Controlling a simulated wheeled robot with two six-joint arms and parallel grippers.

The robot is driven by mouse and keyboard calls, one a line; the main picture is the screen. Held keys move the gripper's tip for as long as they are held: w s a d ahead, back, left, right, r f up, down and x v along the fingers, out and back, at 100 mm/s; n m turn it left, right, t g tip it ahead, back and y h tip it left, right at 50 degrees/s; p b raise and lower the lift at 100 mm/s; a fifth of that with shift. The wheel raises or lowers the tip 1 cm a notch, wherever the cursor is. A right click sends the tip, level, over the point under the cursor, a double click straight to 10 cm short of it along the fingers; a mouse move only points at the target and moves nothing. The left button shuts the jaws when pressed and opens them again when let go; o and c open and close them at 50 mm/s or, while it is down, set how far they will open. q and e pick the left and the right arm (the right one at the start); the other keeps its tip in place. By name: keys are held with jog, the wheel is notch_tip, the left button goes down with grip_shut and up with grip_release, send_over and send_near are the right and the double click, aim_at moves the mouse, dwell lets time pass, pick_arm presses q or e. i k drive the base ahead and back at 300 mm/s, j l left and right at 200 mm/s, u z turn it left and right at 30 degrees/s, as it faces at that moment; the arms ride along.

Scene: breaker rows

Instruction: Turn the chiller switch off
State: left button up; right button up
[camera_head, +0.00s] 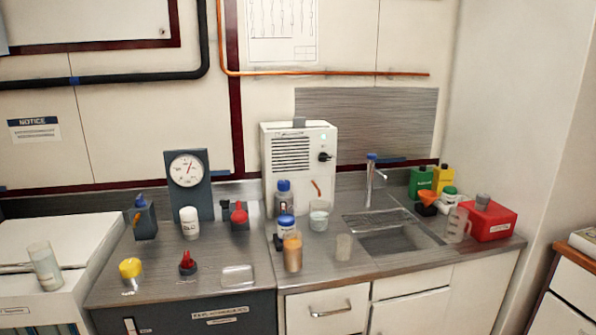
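A white box-shaped unit with a slotted vent (291,153) stands against the wall at the back of the counter, near the middle of the view. It looks like the chiller. A black knob or switch (325,157) sits on the right side of its front, with its lever end pointing right. A small pale spot shows above the knob; I cannot tell if it is a lit lamp. No label on the switch is readable. Bottles stand in front of the unit's lower part, below the knob. Neither of my grippers is in view.
A grey stand with a round gauge (187,170) is left of the unit. Several bottles and cups, including an amber jar (292,253), crowd the counter before it.

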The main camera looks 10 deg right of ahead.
aim_at(323, 158)
jog(key=i+l, duration=0.1)
jog(key=l, duration=0.35)
jog(key=i+l, duration=0.1)
jog(key=l, duration=0.3)
jog(key=i+l, duration=0.1)
jog(key=l, duration=0.35)
jog(key=i+l, duration=0.1)
jog(key=l, duration=0.35)
